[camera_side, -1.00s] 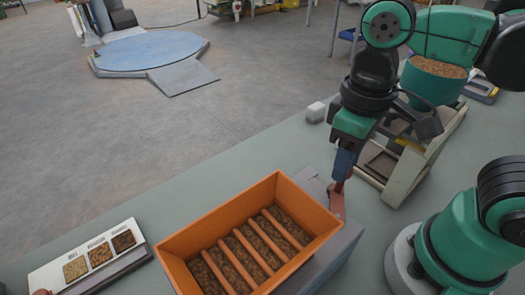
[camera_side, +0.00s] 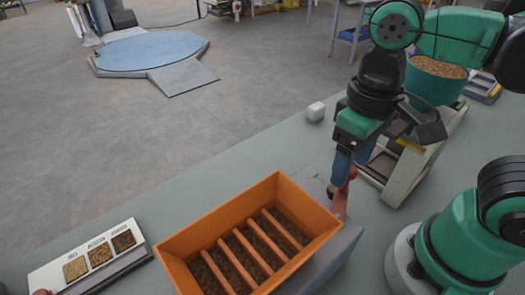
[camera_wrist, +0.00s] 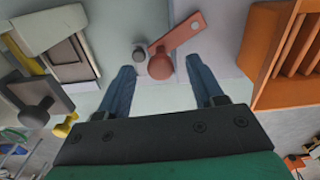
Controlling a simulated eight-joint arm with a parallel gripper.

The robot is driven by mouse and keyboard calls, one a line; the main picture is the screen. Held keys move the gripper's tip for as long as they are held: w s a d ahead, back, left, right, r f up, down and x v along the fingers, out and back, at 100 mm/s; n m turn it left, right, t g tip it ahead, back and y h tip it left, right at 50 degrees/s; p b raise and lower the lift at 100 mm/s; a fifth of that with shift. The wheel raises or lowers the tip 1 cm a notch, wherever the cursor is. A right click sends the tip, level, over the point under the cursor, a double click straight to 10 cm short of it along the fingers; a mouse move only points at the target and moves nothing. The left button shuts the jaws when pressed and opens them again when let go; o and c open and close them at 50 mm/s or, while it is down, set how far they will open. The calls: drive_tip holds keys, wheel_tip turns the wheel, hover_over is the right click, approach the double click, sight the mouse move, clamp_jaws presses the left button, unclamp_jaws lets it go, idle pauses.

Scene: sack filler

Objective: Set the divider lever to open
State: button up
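The divider lever is a red bar with a round red knob (camera_wrist: 161,65). In the wrist view its bar (camera_wrist: 184,31) runs up and right from the knob. In the side view the lever (camera_side: 341,200) is at the right end of the orange divided box (camera_side: 190,250), on the grey base (camera_side: 345,244). My gripper (camera_wrist: 161,66) is open, with its two blue fingers apart on either side of the knob and a visible gap to each. In the side view my gripper (camera_side: 340,178) is at the lever, partly hiding it.
A small dark round peg (camera_wrist: 139,53) stands left of the knob. A tray with several grain samples (camera_side: 45,279) is at lower left. A cream stand (camera_side: 406,175) and a green grain bucket (camera_side: 434,84) are at right.

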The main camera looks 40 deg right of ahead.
drive_tip(key=shift+r, duration=2.8)
drive_tip(key=w+d+f+t, duration=0.5)
drive_tip(key=w+f+t, duration=0.1)
drive_tip(key=w, duration=0.3)
drive_tip(key=shift+w+d+f+m+t, duration=0.25)
drive_tip(key=shift+d+m+t, duration=0.1)
drive_tip(key=shift+t, duration=0.25)
